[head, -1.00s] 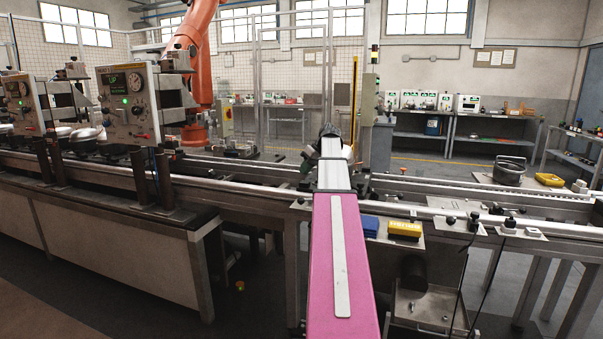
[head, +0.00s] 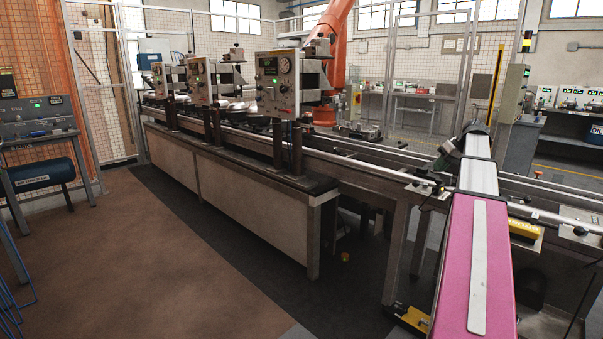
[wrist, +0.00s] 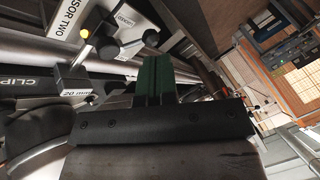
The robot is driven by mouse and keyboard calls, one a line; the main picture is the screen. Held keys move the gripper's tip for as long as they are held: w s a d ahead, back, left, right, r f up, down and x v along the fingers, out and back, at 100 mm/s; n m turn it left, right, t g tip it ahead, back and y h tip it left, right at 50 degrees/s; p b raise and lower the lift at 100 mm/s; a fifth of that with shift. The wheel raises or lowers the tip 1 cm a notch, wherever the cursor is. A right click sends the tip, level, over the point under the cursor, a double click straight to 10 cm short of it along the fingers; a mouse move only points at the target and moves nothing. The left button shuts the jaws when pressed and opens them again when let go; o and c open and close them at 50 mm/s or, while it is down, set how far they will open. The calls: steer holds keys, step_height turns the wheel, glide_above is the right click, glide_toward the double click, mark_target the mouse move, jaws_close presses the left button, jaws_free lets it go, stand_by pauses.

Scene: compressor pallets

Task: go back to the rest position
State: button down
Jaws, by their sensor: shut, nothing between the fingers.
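My gripper shows in the wrist view (wrist: 153,80), its two green fingers side by side and shut with nothing between them. In the head view my pink and white arm reaches forward at the right, over the conveyor line (head: 535,213). The end of the arm is mostly hidden behind its own links.
A long bench (head: 235,190) with several gauge boxes (head: 281,82) runs along the line. An orange robot arm (head: 335,50) stands behind it. A blue tank (head: 42,175) on a stand is at the far left. The brown floor (head: 175,265) at the left front is clear.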

steer(key=s+a+f+m+g+h, duration=0.1)
steer(key=s+a+f, duration=0.3)
steer(key=a+f, duration=0.65)
steer(key=s+a+f+m+g+h, duration=0.1)
steer(key=s+a+f, duration=0.3)
steer(key=a+f, duration=0.65)
steer(key=s+a+f+h, duration=0.2)
steer(key=s+a+f, duration=0.4)
steer(key=s+f, duration=0.2)
steer(key=s+a+f+m+g+h, duration=0.1)
steer(key=s+a+f+h, duration=0.1)
steer(key=s+a+f, duration=0.4)
step_height(320, 180, down, 4)
steer(key=s, duration=0.2)
steer(key=shift+s, duration=0.4)
